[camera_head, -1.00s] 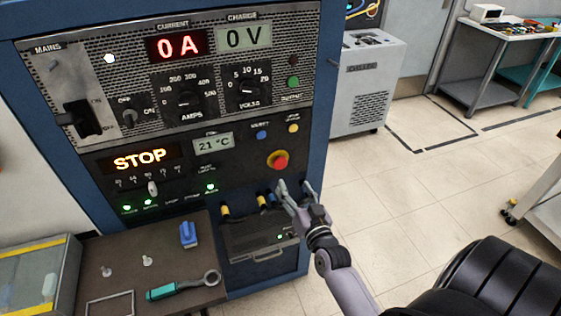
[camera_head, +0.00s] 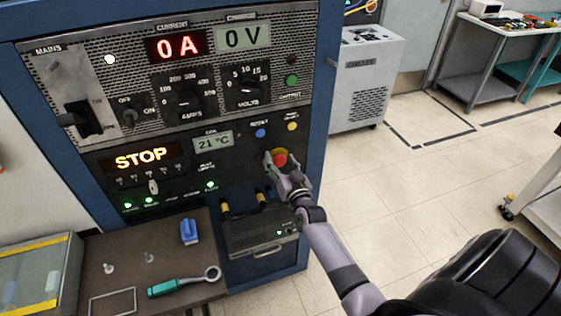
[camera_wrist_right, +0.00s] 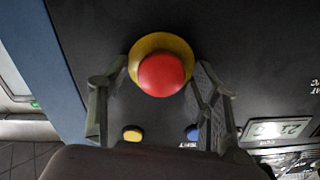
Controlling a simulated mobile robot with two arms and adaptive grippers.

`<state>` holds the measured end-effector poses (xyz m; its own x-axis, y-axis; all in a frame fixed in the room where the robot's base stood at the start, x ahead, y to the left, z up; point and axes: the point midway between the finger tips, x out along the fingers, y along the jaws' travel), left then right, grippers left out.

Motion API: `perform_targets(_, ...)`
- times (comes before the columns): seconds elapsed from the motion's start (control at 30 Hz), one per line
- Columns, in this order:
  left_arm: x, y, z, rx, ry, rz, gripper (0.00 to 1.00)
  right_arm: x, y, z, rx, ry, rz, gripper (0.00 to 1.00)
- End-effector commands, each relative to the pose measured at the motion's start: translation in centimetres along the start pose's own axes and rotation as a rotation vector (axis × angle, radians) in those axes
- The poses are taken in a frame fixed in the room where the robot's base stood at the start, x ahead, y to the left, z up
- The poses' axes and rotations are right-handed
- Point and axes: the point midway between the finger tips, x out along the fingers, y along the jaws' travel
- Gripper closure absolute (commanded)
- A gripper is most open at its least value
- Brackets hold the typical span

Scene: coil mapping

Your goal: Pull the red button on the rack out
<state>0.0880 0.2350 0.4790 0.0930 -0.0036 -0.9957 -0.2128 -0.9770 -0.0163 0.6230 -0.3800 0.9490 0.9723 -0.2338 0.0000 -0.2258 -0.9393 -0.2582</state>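The red button (camera_head: 279,158) with its yellow collar sits on the lower right of the rack's dark panel (camera_head: 232,172). My right gripper (camera_head: 277,163) is at the button, with its fingers around it in the head view. In the right wrist view the red button (camera_wrist_right: 163,75) and yellow collar stand between the two spread fingers of my right gripper (camera_wrist_right: 162,88). My left gripper is in neither view.
A blue button (camera_head: 260,132) and a yellow button (camera_head: 292,126) sit just above the red one. Cable plugs (camera_head: 243,203) and a drawer unit (camera_head: 262,232) are below.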

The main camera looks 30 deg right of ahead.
Motion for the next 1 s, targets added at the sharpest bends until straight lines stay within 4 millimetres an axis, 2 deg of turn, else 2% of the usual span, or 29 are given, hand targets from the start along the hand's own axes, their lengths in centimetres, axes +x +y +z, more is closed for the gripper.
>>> perform_targets(0.07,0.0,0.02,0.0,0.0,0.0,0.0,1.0,-0.02,0.0,0.01,0.0,0.0,0.0,0.49)
perform_targets(0.8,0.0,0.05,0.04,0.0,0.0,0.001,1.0,-0.04,0.0,0.01,0.0,0.0,0.0,0.98)
perform_targets(1.0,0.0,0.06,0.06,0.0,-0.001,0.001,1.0,-0.04,0.01,0.01,0.0,0.0,0.0,1.0)
